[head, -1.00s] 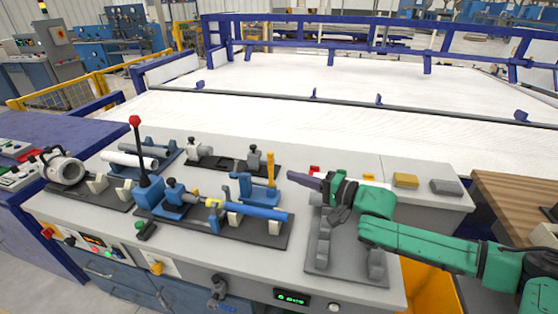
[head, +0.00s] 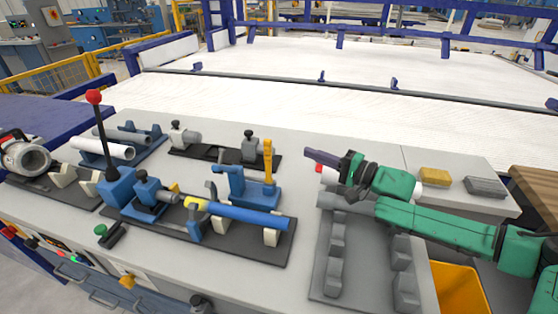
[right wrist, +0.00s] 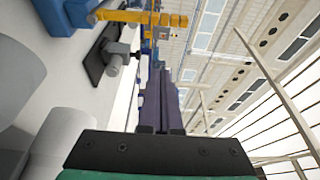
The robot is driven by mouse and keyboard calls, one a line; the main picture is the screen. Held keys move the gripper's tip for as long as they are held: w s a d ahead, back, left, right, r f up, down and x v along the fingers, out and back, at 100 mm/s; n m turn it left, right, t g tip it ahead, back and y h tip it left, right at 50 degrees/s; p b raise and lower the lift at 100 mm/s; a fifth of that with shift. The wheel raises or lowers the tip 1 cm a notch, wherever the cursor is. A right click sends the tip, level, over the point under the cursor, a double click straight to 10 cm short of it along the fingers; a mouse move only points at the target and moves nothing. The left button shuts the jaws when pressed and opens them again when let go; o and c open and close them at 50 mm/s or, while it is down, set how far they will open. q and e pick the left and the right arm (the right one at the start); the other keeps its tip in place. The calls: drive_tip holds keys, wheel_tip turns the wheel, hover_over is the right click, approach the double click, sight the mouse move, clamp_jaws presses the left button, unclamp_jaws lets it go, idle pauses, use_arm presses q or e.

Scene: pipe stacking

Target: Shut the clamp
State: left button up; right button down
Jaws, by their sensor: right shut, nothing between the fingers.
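The blue clamp (head: 246,188) stands on a dark base plate in the head view, behind the blue pipe (head: 245,213). Its yellow handle (head: 268,160) stands upright. My right gripper (head: 312,155) is to the right of the handle, apart from it, with its dark purple fingers shut, empty and pointing left. In the right wrist view the shut fingers (right wrist: 160,95) point away from the camera. A yellow bar that looks like the handle (right wrist: 145,18) lies across the top left there, with blue clamp parts beside it. My left gripper is not in view.
A tall lever with a red knob (head: 93,97) stands left of the clamp. A grey fixture (head: 249,147) sits behind it. An empty rack with grey supports (head: 335,262) lies below my right arm. Yellow (head: 435,176) and grey (head: 486,186) blocks lie at right.

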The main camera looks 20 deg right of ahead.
sight(268, 164)
drive_tip(key=w+a+p, duration=0.3)
drive_tip(key=w+a, duration=0.1)
drive_tip(key=a, duration=0.4)
drive_tip(key=shift+w+a, duration=0.2)
drive_tip(key=shift+s, duration=0.1)
idle(0.4)
